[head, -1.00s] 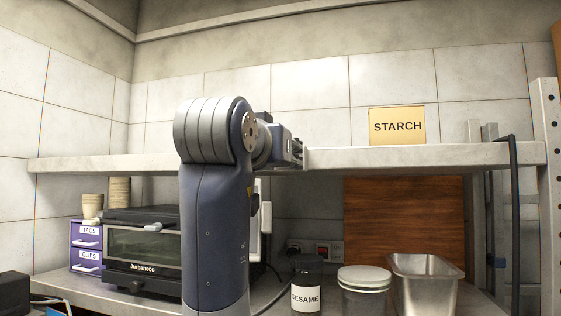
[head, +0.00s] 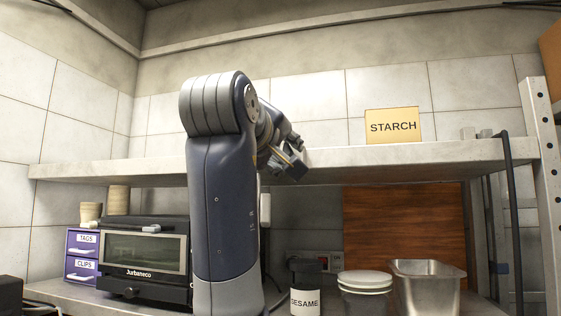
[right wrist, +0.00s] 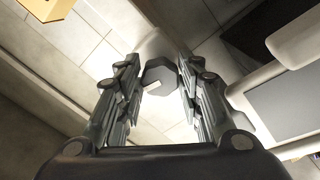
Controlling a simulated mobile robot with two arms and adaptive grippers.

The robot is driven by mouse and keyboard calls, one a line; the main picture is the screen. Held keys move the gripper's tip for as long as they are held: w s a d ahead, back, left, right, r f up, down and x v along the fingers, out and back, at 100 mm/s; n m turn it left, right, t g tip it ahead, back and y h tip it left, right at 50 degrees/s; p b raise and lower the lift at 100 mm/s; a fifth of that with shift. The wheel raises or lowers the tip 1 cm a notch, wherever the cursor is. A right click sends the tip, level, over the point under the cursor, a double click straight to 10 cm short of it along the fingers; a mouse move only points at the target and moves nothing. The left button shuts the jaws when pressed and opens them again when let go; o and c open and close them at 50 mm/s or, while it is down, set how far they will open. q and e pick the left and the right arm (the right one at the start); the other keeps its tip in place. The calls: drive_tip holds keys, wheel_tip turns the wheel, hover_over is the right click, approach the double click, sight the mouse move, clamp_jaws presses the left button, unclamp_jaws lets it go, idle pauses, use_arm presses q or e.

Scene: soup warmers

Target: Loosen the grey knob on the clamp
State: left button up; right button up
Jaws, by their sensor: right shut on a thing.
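The grey knob (right wrist: 161,76), a many-sided dark grey piece, sits between the fingertips in the right wrist view. My right gripper (right wrist: 162,88) is shut on it, with one finger on each side. In the head view my right gripper (head: 288,163) is at the front edge of the upper shelf, rolled to a slant. The knob cannot be made out there, and the clamp's body is mostly hidden behind my arm and gripper. My left gripper is not in view.
The upper shelf (head: 440,155) carries a STARCH card (head: 393,126). A white-framed panel (right wrist: 290,105) is close beside the gripper. Below stand a toaster oven (head: 145,257), a SESAME jar (head: 305,290), a lidded container (head: 365,283) and a metal pan (head: 427,280).

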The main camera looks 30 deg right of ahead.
drive_tip(key=shift+n+b, duration=0.5)
drive_tip(key=shift+n, duration=0.7)
drive_tip(key=o, duration=1.1)
drive_tip(key=shift+c, duration=0.2)
drive_tip(key=shift+a, duration=0.1)
drive_tip(key=shift+a, duration=0.1)
drive_tip(key=v, duration=0.7)
drive_tip(key=shift+s+a, duration=0.25)
drive_tip(key=shift+s, duration=0.05)
